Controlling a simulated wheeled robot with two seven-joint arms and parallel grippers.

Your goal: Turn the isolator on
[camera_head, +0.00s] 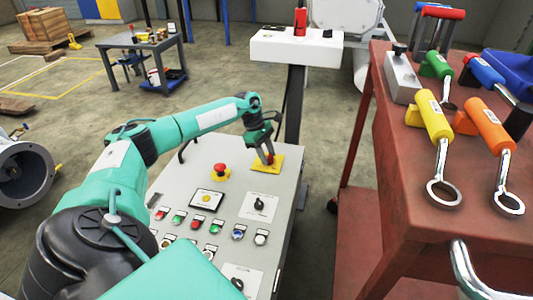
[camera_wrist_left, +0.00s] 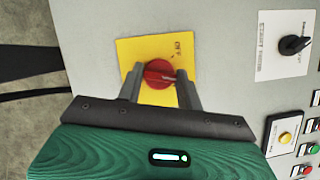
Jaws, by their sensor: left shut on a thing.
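The isolator is a red rotary knob (camera_wrist_left: 158,74) on a yellow plate (camera_wrist_left: 182,50) with dark lettering, on a light grey control panel (camera_head: 205,155). In the head view the yellow plate (camera_head: 263,168) is at the panel's far right corner. My left gripper (camera_wrist_left: 160,84) has its fingers on either side of the red knob and is shut on it. In the head view the left gripper (camera_head: 268,157) reaches down to the plate and hides most of the knob. My right gripper is not in either view.
A red emergency button (camera_head: 220,170), a black rotary switch (camera_head: 259,204) and several coloured push buttons (camera_head: 197,221) share the panel. A red tool cart (camera_head: 440,205) with several tools stands close on the right. A white box (camera_head: 297,46) on a post stands behind the panel.

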